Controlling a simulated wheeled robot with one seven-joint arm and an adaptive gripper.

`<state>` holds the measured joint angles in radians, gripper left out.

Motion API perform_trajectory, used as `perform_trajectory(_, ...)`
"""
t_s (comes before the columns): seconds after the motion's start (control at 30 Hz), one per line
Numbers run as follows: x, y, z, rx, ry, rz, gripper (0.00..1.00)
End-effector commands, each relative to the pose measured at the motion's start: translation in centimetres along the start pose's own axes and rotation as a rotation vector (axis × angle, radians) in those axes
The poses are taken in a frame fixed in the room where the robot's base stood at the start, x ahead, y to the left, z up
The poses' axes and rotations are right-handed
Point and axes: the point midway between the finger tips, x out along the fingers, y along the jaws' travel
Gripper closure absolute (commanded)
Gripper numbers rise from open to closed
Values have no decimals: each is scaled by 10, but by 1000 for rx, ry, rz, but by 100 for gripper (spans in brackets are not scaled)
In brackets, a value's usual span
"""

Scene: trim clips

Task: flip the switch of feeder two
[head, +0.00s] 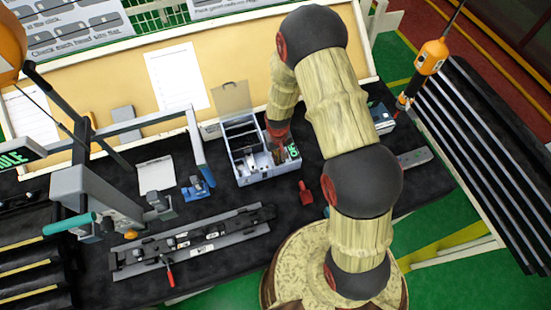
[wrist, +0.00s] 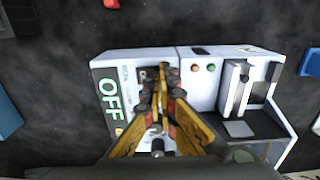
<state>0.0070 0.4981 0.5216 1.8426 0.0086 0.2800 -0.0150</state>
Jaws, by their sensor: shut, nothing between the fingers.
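A white feeder unit (head: 268,172) sits on the dark bench in the head view, with compartments and a raised lid. Its right end carries a green-lit display (head: 292,151). In the wrist view the display (wrist: 110,100) reads OFF, on the white panel (wrist: 125,62) left of the compartments. My gripper (wrist: 165,72) is shut and empty, its yellow fingers over that panel, right of the display. The fingers hide much of the panel, so I cannot make out the switch or tell whether they touch it. No feeder number is readable. In the head view my arm partly covers the gripper.
An orange button (wrist: 195,68) and a green button (wrist: 210,68) sit right of my fingers. A red object (head: 305,192) lies before the unit. A blue-based device (head: 197,187) and a long rail fixture (head: 190,243) stand left. A notice board (head: 225,75) rises behind.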

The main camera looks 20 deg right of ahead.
Motion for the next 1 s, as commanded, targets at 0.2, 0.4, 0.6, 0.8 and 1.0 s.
perform_trajectory(0.2,-3,5,0,0,0,0,100)
perform_trajectory(0.4,-3,5,0,0,0,0,100)
perform_trajectory(0.6,-14,4,-3,0,2,0,100)
perform_trajectory(0.8,-52,2,-13,-1,6,0,100)
perform_trajectory(1.0,-87,-3,-12,-1,5,0,100)
